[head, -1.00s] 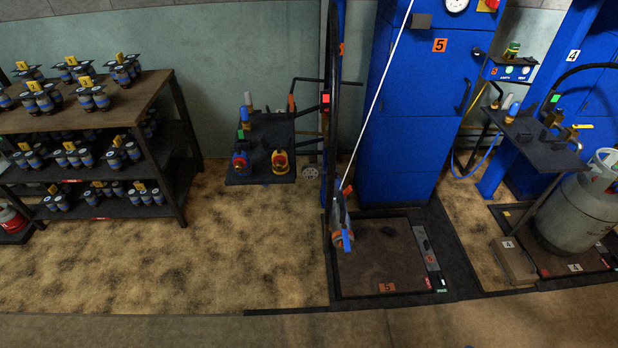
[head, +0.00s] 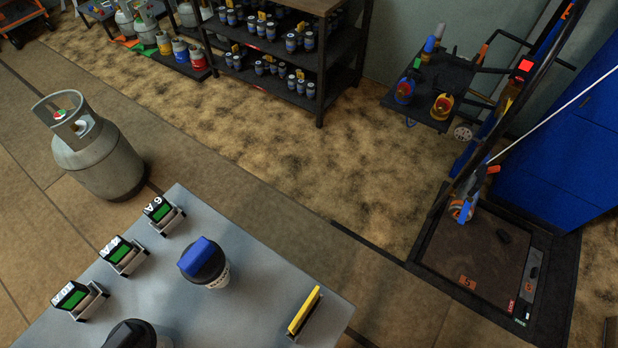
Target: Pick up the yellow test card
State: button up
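A thin yellow card (head: 304,311), which looks like the yellow test card, stands on edge in a dark holder on the grey table (head: 250,325). It is near the table's right end, at the bottom of the head view. Its face is seen almost edge-on, so I cannot read any marking on it. My gripper is not in view.
A white jar with a black lid and blue top (head: 204,263) stands left of the card. Another dark-topped item (head: 137,334) is cut off below. Several labelled green-faced stands (head: 124,255) line the table's left side. A grey gas cylinder (head: 97,160) stands beyond.

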aim_at(299, 319)
jog(key=k+l+u, duration=0.25)
jog(key=u, duration=0.15)
jog(key=k+l+u, duration=0.1)
jog(key=k+u, duration=0.3)
jog(key=j+z, duration=0.2)
jog(key=z, duration=0.15)
jog(key=k+j+z, duration=0.1)
jog(key=z, duration=0.25)
jog(key=j, duration=0.1)
